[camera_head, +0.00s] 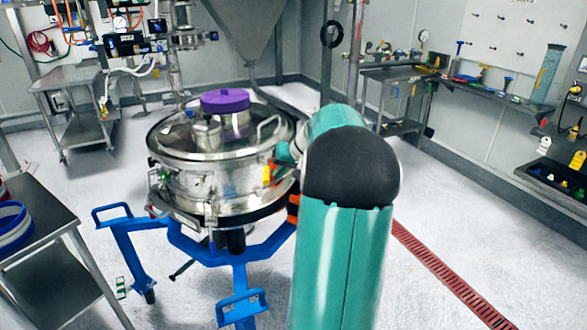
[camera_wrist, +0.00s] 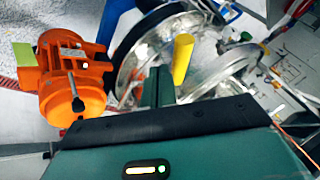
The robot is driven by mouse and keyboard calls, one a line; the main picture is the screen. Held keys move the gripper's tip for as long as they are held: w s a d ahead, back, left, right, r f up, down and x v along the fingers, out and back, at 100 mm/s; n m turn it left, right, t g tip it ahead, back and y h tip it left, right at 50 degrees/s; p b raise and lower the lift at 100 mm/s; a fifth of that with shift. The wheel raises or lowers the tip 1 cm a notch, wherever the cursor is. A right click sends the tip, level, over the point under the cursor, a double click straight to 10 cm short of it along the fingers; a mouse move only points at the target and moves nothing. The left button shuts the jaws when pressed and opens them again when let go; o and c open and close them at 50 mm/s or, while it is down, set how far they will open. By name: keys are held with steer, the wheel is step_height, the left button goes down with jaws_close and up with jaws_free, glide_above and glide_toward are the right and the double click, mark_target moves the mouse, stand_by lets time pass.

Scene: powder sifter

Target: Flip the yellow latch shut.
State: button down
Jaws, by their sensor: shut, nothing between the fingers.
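The yellow latch (camera_head: 267,174) is on the right side of the round steel sifter (camera_head: 180,180), at the rim clamp. In the wrist view the yellow latch (camera_wrist: 182,60) stands out from the steel rim as a short yellow bar, just right of my fingertips. My gripper (camera_wrist: 159,86) is shut and empty, with its fingers close to the latch's left side. I cannot tell whether they touch it. In the head view my arm hides most of the gripper.
An orange motor (camera_wrist: 72,82) sits left of my gripper. The sifter has a purple lid (camera_head: 225,100) and stands on a blue wheeled frame (camera_head: 190,245). A steel table (camera_head: 45,245) is at the left. Open floor lies to the right, with a red drain grate (camera_head: 440,268).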

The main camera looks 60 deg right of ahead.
steer(key=shift+w+a, duration=0.15)
steer(key=shift+w, duration=0.15)
steer(key=shift+a, duration=0.15)
